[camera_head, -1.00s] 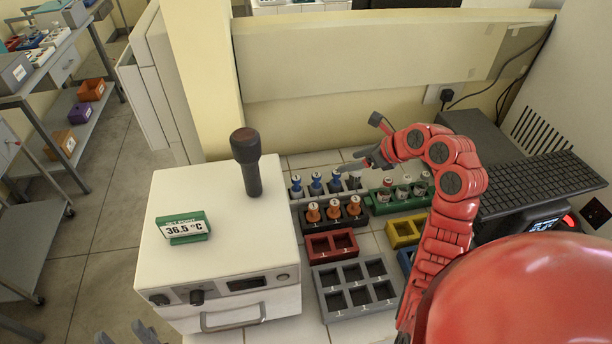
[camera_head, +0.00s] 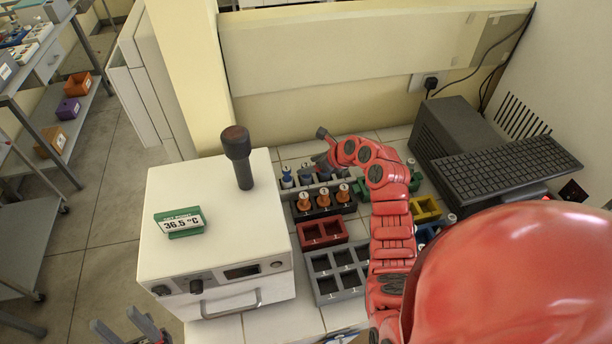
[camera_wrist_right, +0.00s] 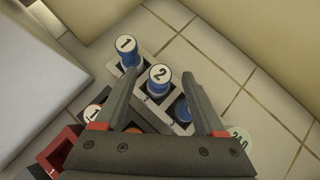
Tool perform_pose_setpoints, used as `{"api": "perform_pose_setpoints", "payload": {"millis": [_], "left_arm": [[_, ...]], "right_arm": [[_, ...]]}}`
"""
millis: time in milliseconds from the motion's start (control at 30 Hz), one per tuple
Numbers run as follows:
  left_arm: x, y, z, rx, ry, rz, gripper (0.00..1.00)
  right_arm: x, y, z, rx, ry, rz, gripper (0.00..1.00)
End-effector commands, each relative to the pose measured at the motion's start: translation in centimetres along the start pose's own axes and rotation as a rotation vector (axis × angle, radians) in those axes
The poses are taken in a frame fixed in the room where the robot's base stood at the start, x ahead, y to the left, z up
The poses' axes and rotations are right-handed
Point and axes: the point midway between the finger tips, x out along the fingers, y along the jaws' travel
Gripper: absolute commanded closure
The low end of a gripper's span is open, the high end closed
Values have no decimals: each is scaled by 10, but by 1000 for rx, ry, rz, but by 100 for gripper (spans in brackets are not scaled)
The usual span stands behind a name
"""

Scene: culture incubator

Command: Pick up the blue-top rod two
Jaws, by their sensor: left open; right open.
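The blue-top rod two (camera_wrist_right: 160,76), a blue cap with a white "2" label, stands in a grey rack in the right wrist view. In the head view it (camera_head: 305,174) stands in the back row. Blue-top rod one (camera_wrist_right: 126,48) is left of it; rod three (camera_wrist_right: 181,110) is partly hidden by my gripper. My right gripper (camera_wrist_right: 160,88) is open, empty, with rod two showing between its fingers; I cannot tell the height gap. In the head view its tips are (camera_head: 321,157) above the rack. My left gripper (camera_head: 132,330) is open and empty at the bottom edge.
Orange-top rods (camera_head: 323,194) stand in a black rack in front. A red rack (camera_head: 322,233) and a grey rack (camera_head: 339,272) lie nearer. The white incubator (camera_head: 215,220) is left. A keyboard (camera_head: 508,169) is right.

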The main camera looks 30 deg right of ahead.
Motion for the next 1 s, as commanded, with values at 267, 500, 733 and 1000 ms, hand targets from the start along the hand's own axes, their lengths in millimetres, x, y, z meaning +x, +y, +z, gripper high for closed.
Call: {"api": "perform_pose_setpoints", "payload": {"millis": [267,500,733,1000], "left_arm": [[8,0,-1,0,0,0,50],[8,0,-1,0,0,0,50],[8,0,-1,0,0,0,50],[8,0,-1,0,0,0,50]], "right_arm": [[22,-1,1,-1,-1,-3,29],[23,-1,1,-1,-2,-3,32],[23,-1,1,-1,-1,-3,74],[23,-1,0,-1,-1,-2,100]]}}
